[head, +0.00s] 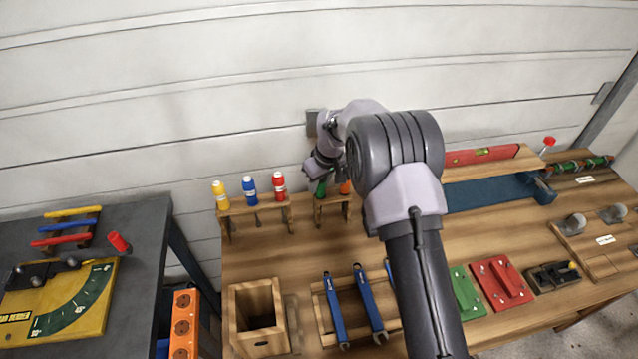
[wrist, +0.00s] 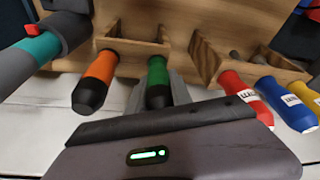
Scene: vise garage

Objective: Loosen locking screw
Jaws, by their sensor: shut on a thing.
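A green-handled screwdriver (wrist: 157,82) stands in a slot of a small wooden rack, which shows in the wrist view (wrist: 130,50). My gripper (head: 321,172) is at this rack in the head view and is shut on the green handle, whose green part (head: 320,190) shows just below it. An orange-handled screwdriver (wrist: 95,80) stands beside it in the same rack. No locking screw can be made out for certain. A yellow plate (head: 75,305) with a green curved scale and dark fittings lies on the left bench.
Red (head: 279,181), blue (head: 249,187) and yellow (head: 221,195) screwdrivers stand in a neighbouring rack (head: 257,207). Blue wrenches (head: 368,300) and a wooden box (head: 258,312) are nearer the front. The white wall (head: 200,110) rises close behind the bench. A gap separates the two benches.

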